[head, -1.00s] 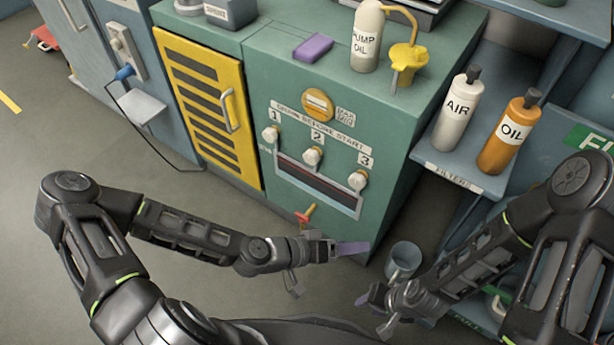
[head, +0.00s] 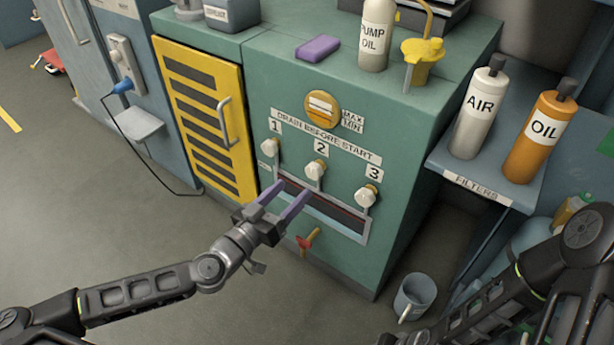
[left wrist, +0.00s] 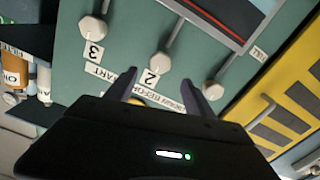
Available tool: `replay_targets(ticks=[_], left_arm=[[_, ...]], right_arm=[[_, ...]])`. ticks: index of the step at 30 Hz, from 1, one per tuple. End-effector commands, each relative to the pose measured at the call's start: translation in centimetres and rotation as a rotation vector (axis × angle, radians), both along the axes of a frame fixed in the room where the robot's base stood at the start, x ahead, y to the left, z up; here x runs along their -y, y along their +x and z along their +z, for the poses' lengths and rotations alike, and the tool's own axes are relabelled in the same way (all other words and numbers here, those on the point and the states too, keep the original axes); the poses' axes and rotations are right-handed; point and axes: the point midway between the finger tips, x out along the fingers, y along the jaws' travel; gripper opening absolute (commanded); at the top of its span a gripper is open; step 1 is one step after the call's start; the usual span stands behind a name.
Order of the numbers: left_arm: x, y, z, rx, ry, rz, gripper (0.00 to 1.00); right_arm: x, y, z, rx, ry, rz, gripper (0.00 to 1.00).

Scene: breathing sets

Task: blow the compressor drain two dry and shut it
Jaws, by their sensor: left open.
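Drain two (head: 316,169) is a white knob on a stem, under the label 2, on the front of the green compressor cabinet (head: 400,215). Drain one (head: 269,147) is to its left and drain three (head: 365,195) to its right. My left gripper (head: 287,193) is open and empty, its purple-grey fingers pointing at the panel just below and left of drain two. In the left wrist view, drain two (left wrist: 160,63) is ahead, between and beyond the fingertips (left wrist: 165,88). Whether the fingers touch the panel cannot be told. My right gripper is not visible in the head view.
A recessed tray (head: 340,216) lies under the drains, with a red and yellow valve (head: 309,240) below. The white AIR bottle (head: 478,112) and orange OIL bottle (head: 540,135) stand on the right shelf.

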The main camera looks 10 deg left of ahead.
Motion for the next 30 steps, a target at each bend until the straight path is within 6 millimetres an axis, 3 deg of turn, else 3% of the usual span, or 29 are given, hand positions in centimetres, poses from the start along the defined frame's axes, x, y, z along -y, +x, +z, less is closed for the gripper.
replay_targets(ticks=[14,24,30], left_arm=[[2.5,6.0,-0.1,0.000,-0.001,0.000,0.62],[2.6,6.4,0.0,-0.003,-0.001,0.000,0.62],[2.6,6.4,0.0,-0.003,-0.001,0.000,0.47]], right_arm=[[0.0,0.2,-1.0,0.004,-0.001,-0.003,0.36],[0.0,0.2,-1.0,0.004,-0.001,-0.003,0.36],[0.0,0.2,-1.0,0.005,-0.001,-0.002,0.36]])
